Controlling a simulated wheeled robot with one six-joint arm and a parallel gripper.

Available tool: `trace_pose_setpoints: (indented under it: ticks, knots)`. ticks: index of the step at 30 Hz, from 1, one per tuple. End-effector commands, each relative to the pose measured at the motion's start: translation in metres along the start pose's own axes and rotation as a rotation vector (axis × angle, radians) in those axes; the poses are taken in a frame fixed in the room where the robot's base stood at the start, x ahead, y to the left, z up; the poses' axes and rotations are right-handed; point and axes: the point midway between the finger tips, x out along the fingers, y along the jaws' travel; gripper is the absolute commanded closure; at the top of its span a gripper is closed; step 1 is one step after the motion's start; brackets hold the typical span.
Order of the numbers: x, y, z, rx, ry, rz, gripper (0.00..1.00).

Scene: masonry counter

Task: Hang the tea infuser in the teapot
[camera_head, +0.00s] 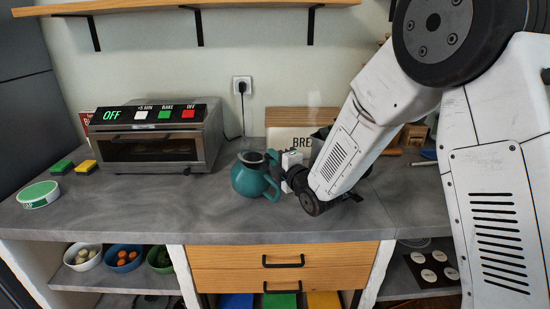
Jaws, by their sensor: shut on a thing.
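The teal teapot (246,180) stands upright on the grey counter, near the middle, with its handle towards the right. Its top opening shows a dark inside and a greyish rim. My gripper (276,158) reaches in from the right, beside the top of the teapot and above its handle. It is shut on a small greyish thing, which I take to be the tea infuser, at the teapot's mouth. The infuser's basket cannot be made out, and I cannot tell whether it rests on the rim. My wrist and arm hide the counter on the right.
A toaster oven (155,136) stands at the left. A bread box (290,137) and a partly hidden dark vessel (318,142) are behind my gripper. The counter left of the teapot is clear.

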Motion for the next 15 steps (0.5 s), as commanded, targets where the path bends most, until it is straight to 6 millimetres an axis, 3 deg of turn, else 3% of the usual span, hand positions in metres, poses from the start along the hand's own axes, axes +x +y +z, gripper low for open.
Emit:
trace_pose_setpoints:
  ticks: [1, 15]
  knots:
    - [-0.0032, -0.0173, -0.0027, 0.0, 0.004, -0.038, 1.0]
    - [-0.0034, -0.0241, -0.0035, -0.001, 0.006, -0.038, 1.0]
